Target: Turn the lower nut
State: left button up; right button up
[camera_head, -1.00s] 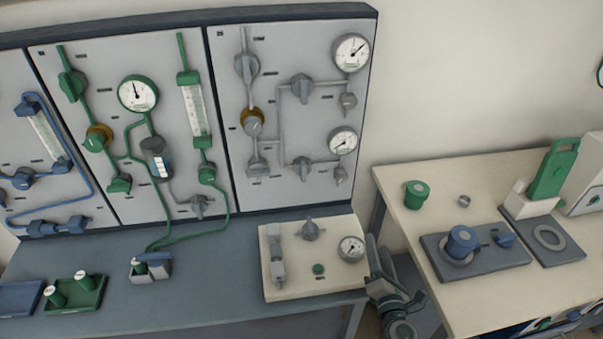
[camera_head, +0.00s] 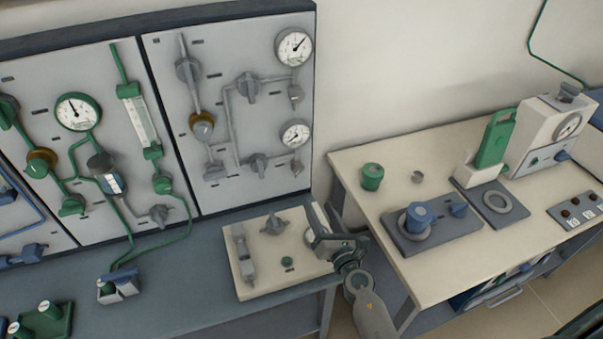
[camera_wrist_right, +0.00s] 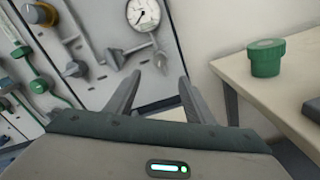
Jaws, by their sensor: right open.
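The grey panel (camera_head: 255,130) carries two round gauges. A small grey nut-like fitting (camera_head: 297,168) sits under the lower gauge (camera_head: 296,134); a similar one (camera_head: 295,93) sits under the upper gauge (camera_head: 294,46). My right gripper (camera_head: 321,222) is open and empty, in front of and below the lower fitting, apart from it. In the right wrist view its fingers (camera_wrist_right: 160,76) point toward the panel, with the lower fitting (camera_wrist_right: 160,61) just beyond the gap between the tips. My left gripper is not in view.
A cream plate (camera_head: 268,284) with a valve and a gauge lies on the blue-grey bench, its gauge partly hidden by my right gripper. A cream table (camera_head: 455,277) stands at right, with a green jar (camera_head: 372,176) near its left edge. Air before the panel looks free.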

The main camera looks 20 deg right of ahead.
aim_at(300, 170)
jog(key=w, duration=0.5)
jog(key=w+b, duration=0.1)
jog(key=w, duration=0.9)
jog(key=shift+w+a+b, duration=0.25)
jog(key=shift+b, duration=0.1)
jog(key=c, duration=1.1)
